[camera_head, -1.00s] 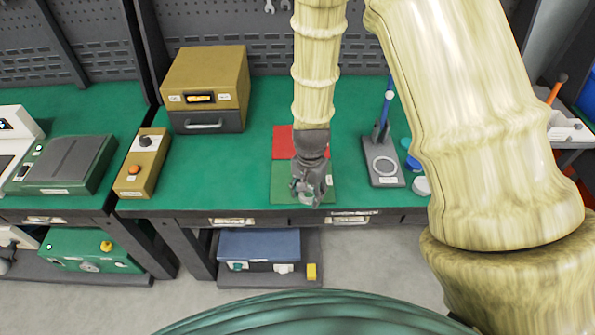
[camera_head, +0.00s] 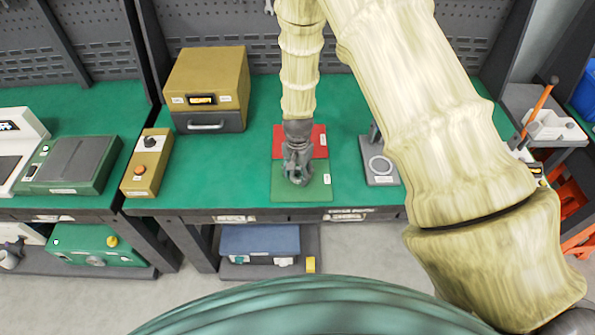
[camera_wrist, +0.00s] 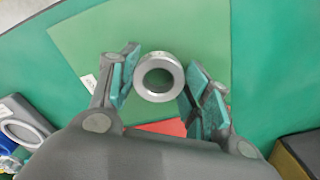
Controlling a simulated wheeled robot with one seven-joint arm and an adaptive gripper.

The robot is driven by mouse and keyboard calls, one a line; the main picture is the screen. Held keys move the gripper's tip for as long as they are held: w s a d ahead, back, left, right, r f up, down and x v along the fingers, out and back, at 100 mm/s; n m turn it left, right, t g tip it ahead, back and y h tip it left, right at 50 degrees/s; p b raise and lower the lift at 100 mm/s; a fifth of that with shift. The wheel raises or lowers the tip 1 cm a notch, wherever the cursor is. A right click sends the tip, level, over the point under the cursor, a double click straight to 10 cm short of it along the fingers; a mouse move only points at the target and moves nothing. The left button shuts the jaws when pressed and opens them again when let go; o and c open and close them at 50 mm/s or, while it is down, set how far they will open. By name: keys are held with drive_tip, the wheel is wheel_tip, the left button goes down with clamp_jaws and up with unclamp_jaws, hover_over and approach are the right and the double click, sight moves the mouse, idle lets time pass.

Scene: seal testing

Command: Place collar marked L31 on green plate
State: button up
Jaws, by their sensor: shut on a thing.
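The collar (camera_wrist: 159,76) is a silver metal ring between the fingertips in the wrist view. My gripper (camera_wrist: 158,82) is shut on it by its outer sides. The green plate (camera_wrist: 190,30) lies beneath the collar. The collar is mostly hidden by the fingers there. I cannot tell whether the collar touches the plate. No L31 mark can be read on it.
A red plate (camera_head: 320,141) adjoins the green plate's far side. A dark stand with a white ring (camera_head: 380,166) is to the right. A brown box (camera_head: 208,82) and a control box with an orange button (camera_head: 147,164) are to the left. Green bench top is free between.

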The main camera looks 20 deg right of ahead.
sight(298, 174)
drive_tip(key=shift+f, duration=0.4)
drive_tip(key=shift+f, duration=0.1)
drive_tip(key=o, duration=1.3)
drive_tip(key=shift+r+b, duration=2.15)
drive_tip(key=shift+r, duration=3.95)
